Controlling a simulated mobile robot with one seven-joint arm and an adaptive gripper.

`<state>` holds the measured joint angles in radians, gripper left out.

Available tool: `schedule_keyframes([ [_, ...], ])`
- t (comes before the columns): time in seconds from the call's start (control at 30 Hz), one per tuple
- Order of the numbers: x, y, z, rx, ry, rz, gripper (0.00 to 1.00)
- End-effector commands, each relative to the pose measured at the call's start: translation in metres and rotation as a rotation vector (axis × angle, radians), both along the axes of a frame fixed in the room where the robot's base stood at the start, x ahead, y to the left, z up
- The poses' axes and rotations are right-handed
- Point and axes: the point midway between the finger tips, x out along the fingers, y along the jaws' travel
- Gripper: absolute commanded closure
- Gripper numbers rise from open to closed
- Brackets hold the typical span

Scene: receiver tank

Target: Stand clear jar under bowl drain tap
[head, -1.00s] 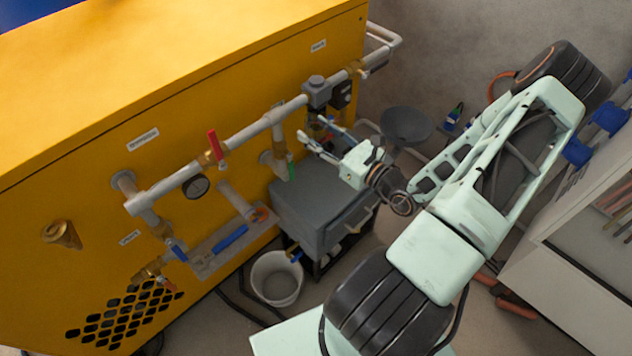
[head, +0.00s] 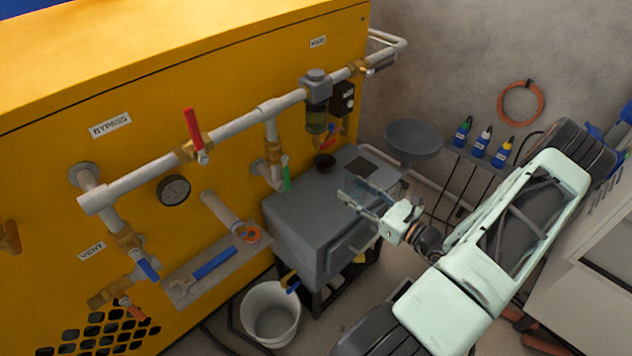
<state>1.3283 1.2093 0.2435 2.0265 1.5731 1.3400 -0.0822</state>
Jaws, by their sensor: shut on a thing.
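The filter unit with a clear greenish bowl (head: 316,120) hangs from the white pipe on the yellow cabinet. A small red-handled drain tap (head: 328,138) shows just below and right of the bowl. My gripper (head: 364,194) is over the grey box, in front and to the right of the bowl. It is shut on a faint see-through thing between its fingers, which looks like the clear jar (head: 378,184). The jar's outline is hard to make out, and so is its tilt. The gripper is apart from the bowl and tap.
The grey box (head: 300,212) has a flat top with a small dark round cup (head: 325,161) below the tap. A green-handled valve (head: 287,178) stands to its left. A grey dish (head: 412,138) is behind right. A white bucket (head: 270,312) stands on the floor.

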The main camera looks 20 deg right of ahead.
Motion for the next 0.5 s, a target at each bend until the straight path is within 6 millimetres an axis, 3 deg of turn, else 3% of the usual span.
schedule_keyframes([
  [0.3,0.083,0.032,-0.002,-0.001,-0.004,0.005,0.83],
  [0.5,0.12,0.044,-0.001,0.0,-0.002,0.002,0.83],
])
